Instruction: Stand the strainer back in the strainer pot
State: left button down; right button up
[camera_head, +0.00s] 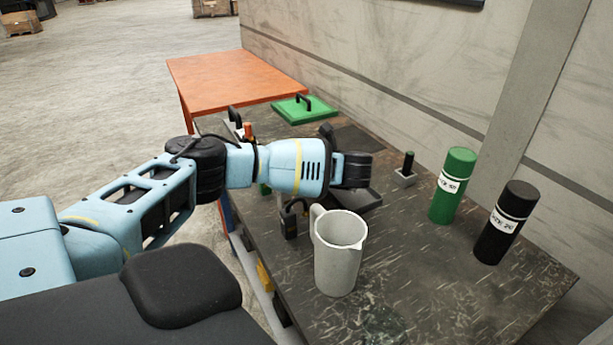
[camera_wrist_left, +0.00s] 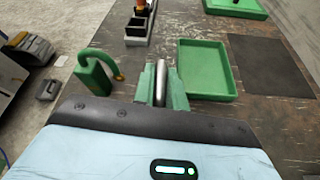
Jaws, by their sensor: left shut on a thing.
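My left gripper (camera_wrist_left: 163,92) has its two greenish fingers shut on a thin, rounded, metallic thing seen edge-on (camera_wrist_left: 165,78), in the left wrist view. It may be the strainer, but its outline is mostly hidden. In the head view my left arm reaches over the bench, and its fingertips and held thing cannot be made out. I cannot tell which thing is the strainer pot. A green tray (camera_wrist_left: 215,85) lies just right of the fingers. A green block with a curved hook (camera_wrist_left: 95,75) stands to their left. My right gripper is not in view.
A pale jug (camera_head: 338,265) stands at the bench front. A green bottle (camera_head: 453,186) and black bottle (camera_head: 505,222) stand near the wall. A compartment box (camera_wrist_left: 137,40) and dark mat (camera_wrist_left: 270,65) lie farther back.

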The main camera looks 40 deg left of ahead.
pick_arm(q)
notch_tip(320, 180, up, 10)
jog(key=shift+f, duration=0.1)
dwell(0.5)
